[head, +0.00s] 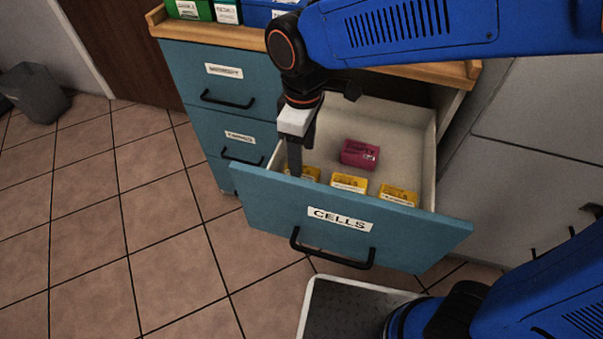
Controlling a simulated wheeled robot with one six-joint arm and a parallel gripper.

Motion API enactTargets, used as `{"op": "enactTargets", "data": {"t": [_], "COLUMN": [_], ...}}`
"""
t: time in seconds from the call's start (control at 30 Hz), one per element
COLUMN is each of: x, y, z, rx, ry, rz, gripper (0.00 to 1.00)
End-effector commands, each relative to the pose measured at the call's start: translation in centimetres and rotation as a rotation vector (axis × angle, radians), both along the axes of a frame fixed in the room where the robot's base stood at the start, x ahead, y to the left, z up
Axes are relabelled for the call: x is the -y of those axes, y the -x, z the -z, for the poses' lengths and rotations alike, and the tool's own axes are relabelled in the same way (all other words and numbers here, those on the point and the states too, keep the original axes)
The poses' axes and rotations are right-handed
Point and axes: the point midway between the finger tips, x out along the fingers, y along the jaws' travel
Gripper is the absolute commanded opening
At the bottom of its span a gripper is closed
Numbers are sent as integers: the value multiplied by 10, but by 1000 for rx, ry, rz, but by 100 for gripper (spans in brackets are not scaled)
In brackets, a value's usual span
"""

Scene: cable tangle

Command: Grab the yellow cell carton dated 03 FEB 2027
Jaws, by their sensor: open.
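Several yellow cartons lie in a row along the front of the open drawer labelled CELLS (268,207). The middle yellow carton (349,183) and the right yellow carton (398,195) show clear tops with white labels. The left yellow carton (311,173) is partly hidden behind my gripper. The dates are too small to read, so I cannot tell which is 03 FEB 2027. My gripper (295,172) points down at the drawer's left front, over or beside the left carton. It is open, and no carton shows between its fingers; whether it touches the left carton cannot be told.
A magenta carton (360,154) lies behind the yellow ones in the drawer. The drawer's front panel and side walls rise around the cartons. Green (189,9) and blue (262,12) boxes stand on the wooden counter. A grey bin (36,92) stands far left.

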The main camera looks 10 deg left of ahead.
Motion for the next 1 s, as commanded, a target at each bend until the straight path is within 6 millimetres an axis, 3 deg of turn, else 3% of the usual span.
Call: {"op": "enactTargets", "data": {"t": [0.27,0.6,0.87,0.9,1.0], "x": [-1,-3,-4,-4,-4], "y": [-1,-5,-5,-5,-5], "z": [18,58,61,61,61], "rx": [-1,-1,0,0,0], "ry": [1,1,-1,-1,-1], "rz": [0,0,0,0,0], "gripper": [57,57,57,55,31]}}
